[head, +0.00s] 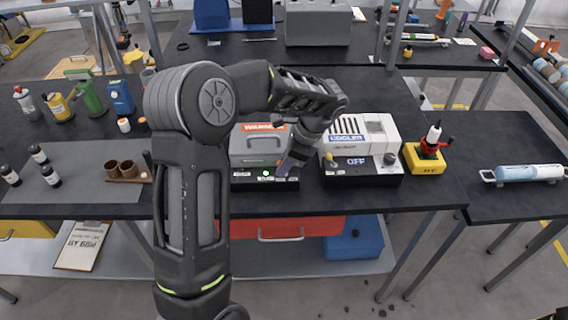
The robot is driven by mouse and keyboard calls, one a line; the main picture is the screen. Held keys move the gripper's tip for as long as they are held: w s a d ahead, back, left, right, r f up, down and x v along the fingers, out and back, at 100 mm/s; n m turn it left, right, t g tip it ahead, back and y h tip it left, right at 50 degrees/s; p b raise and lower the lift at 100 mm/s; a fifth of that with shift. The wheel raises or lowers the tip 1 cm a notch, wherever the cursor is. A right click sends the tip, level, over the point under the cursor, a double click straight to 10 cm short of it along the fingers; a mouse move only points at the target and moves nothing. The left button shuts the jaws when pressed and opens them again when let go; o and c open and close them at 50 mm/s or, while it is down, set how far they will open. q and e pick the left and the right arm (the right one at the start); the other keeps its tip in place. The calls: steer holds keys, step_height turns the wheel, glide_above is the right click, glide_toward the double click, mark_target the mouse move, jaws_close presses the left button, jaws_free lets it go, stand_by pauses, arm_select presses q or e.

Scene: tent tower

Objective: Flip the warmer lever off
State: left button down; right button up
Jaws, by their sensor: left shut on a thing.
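The warmer (256,146) is a grey box with an orange label on a black base, on the dark bench at the centre. A small green light shows on its front panel (262,175). My left arm comes over it from the left. My left gripper (287,165) points down at the right end of the warmer's front panel and is shut on the warmer lever there. The gripper hides most of the lever, so its position cannot be told. My right gripper is not in view.
A white cooler (363,133) with a blue label stands close to the right of the warmer; its display reads OFF. A yellow block (425,160) with a red-handled device is further right. Bottles and a brown two-cup holder (125,172) are at the left.

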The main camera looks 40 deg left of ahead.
arm_select(q)
steer(key=shift+a, duration=0.1)
steer(key=shift+s+a+t+h+b, duration=0.2)
steer(key=shift+a+t+h+b, duration=0.1)
steer(key=shift+t+h, duration=0.4)
steer(key=shift+d, duration=0.15)
steer(key=c, duration=1.7)
jaws_free()
steer(key=b+v, duration=0.1)
steer(key=v, duration=0.6)
steer(key=shift+w+r, duration=0.15)
steer(key=shift+r, duration=0.2)
